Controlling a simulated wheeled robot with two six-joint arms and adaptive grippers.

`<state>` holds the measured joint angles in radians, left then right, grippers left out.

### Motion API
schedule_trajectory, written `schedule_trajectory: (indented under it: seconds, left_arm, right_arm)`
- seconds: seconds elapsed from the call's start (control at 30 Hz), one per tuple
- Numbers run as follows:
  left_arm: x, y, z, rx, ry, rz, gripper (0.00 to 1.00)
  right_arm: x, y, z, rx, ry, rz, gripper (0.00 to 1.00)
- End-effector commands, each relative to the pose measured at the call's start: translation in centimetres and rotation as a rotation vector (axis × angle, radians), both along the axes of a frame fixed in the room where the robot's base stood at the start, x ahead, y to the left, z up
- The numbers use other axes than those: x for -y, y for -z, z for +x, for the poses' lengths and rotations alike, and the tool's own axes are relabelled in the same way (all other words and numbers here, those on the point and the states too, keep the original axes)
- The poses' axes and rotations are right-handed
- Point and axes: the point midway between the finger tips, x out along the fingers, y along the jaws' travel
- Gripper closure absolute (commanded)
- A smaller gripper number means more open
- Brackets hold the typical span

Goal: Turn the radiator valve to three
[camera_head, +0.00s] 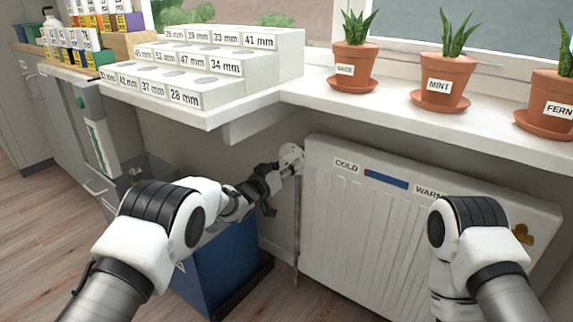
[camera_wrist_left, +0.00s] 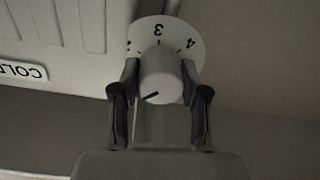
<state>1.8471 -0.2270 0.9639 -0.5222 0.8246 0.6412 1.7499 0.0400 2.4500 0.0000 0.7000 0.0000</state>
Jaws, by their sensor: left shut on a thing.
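The radiator valve shows in the left wrist view as a pale round knob (camera_wrist_left: 160,78) in front of a white dial plate (camera_wrist_left: 190,32). The numbers 2, 3 and 4 show on the plate, upside down, with 3 in the middle. A short dark mark is on the knob's face, toward its lower left, away from the 3. My left gripper (camera_wrist_left: 160,85) is shut on the knob, one finger on each side. In the head view the dial plate (camera_head: 291,156) is at the radiator's upper left corner, with my left gripper (camera_head: 283,170) at it. My right gripper is out of view.
The white radiator (camera_head: 360,225) carries a COLD to WARM strip. The windowsill (camera_head: 330,97) overhangs above, with potted plants and a stepped white block (camera_head: 225,65). A blue bin (camera_head: 215,262) stands below my left arm.

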Motion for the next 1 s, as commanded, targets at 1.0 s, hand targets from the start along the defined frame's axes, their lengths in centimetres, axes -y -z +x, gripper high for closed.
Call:
schedule_trajectory:
  seconds: [1.0]
  left_arm:
    - [-0.2,0.2,0.1,0.565,0.001,0.779,0.91]
  right_arm:
    - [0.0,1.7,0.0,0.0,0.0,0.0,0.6]
